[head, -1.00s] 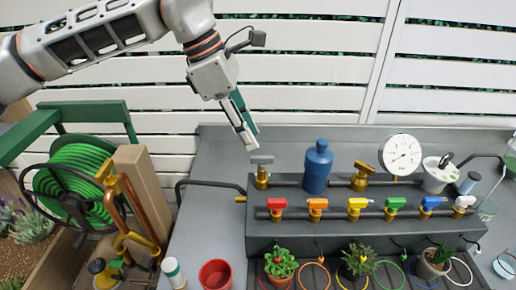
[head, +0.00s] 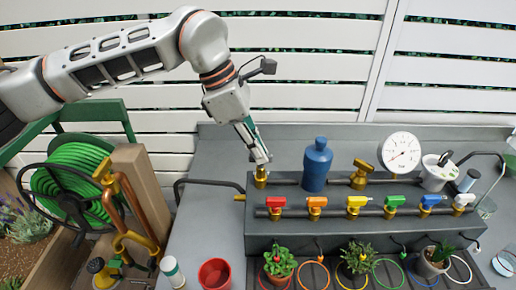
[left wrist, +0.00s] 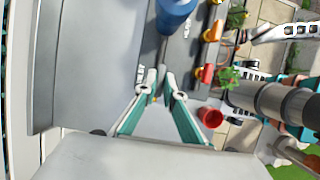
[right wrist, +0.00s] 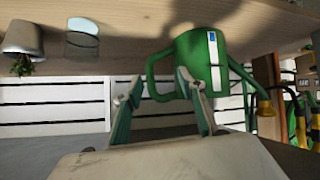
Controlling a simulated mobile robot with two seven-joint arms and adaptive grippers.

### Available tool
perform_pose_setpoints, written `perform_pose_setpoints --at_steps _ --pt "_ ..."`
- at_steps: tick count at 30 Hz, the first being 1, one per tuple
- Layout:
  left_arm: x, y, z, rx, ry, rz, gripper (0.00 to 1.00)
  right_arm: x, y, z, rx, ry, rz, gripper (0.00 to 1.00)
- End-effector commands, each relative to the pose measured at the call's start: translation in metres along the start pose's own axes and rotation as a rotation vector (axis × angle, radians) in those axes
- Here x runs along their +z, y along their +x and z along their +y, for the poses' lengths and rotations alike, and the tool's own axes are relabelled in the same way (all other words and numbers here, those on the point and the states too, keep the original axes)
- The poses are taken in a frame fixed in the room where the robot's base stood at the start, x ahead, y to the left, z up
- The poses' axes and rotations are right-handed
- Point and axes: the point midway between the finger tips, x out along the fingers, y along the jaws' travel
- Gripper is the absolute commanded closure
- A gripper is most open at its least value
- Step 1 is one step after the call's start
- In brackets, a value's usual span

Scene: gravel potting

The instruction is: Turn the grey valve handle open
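The brass valve (head: 260,180) stands at the left end of the grey manifold bench. Its grey handle is covered by my left gripper (head: 262,159) in the head view. The left fingers point down at the top of this valve. In the left wrist view the left gripper (left wrist: 161,80) has its fingertips close together, with a small brass spot between the fingers; I cannot tell whether they clamp the handle. My right gripper (right wrist: 158,85) is open and apart from the valve, with a green watering can (right wrist: 195,65) beyond its fingers.
A blue bottle (head: 316,165) stands close right of the valve. A second brass valve (head: 361,174) and a pressure gauge (head: 401,153) are farther right. Several coloured taps line the front pipe. A red pot (head: 214,274) is at the front left; the worktop left of the manifold is mostly clear.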

Motion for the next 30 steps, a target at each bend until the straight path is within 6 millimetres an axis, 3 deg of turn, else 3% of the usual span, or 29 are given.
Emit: perform_pose_setpoints --at_steps 13,30 --pt "0.0002 -0.0015 -0.0009 0.047 -0.108 0.0 1.0 -0.0019 -0.0011 0.0003 -0.001 0.002 0.0 0.6" --pt "0.0013 0.0004 -0.0037 0.244 -0.578 0.0 1.0 0.0021 -0.0019 -0.003 -0.006 0.006 -0.006 0.6"
